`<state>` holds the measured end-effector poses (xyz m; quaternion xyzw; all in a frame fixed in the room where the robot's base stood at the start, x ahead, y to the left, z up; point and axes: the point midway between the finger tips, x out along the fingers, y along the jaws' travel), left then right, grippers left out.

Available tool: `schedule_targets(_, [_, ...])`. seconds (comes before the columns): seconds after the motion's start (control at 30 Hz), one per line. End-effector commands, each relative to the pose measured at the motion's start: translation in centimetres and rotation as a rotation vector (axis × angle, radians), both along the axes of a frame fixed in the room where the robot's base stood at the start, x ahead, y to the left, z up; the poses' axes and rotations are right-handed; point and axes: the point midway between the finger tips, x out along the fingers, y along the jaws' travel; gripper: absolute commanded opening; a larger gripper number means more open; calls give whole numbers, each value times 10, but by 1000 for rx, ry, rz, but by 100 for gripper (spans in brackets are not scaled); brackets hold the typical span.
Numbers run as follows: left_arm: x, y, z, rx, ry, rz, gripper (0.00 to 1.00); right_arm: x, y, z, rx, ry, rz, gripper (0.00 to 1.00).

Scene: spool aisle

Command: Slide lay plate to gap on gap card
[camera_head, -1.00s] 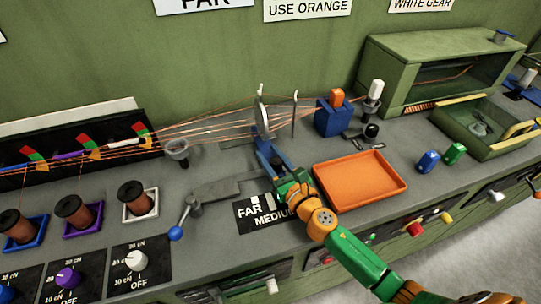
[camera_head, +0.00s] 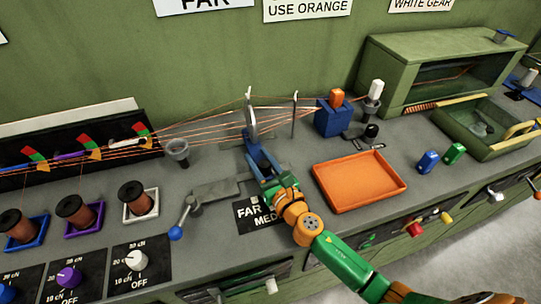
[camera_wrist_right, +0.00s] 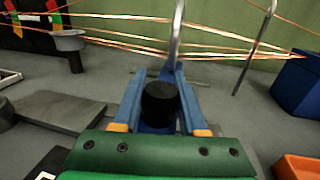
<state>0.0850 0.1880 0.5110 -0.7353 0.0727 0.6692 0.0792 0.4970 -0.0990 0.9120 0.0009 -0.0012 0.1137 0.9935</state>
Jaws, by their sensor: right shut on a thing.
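The lay plate (camera_head: 251,118) stands upright as a thin pale plate on the bench, with the orange strands running through or past it; its edge also shows in the wrist view (camera_wrist_right: 176,40). My right gripper (camera_head: 253,150) reaches in from the front, its blue fingers shut around a black knob (camera_wrist_right: 160,103) at the plate's base. The black gap card (camera_head: 246,221) lies in front, with FAR and part of MEDIUM readable; my right arm covers the rest. A wall sign (camera_head: 205,3) reads FAR. My left gripper is not in view.
A thin post (camera_head: 294,115) and a blue block (camera_head: 333,120) stand right of the plate. An orange tray (camera_head: 400,187) lies right of my arm. A lever with a blue ball (camera_head: 176,233) is at front left.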

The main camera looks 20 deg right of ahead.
Motion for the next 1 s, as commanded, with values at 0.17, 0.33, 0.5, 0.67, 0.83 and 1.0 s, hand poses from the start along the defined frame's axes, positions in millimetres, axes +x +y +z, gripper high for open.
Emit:
schedule_targets(0.17, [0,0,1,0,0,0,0,-1,32,1,3,-1,3,0])
schedule_targets(0.33, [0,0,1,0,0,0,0,-1,40,1,0,-1,1,0])
schedule_targets(0.5, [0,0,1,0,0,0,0,-1,39,1,-1,-2,1,0])
schedule_targets(0.67, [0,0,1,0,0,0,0,-1,39,1,-1,-2,1,72])
schedule_targets(0.83, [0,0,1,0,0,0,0,-2,39,1,0,-1,2,72])
schedule_targets(1.0, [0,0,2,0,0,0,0,-9,38,1,0,-1,2,72])
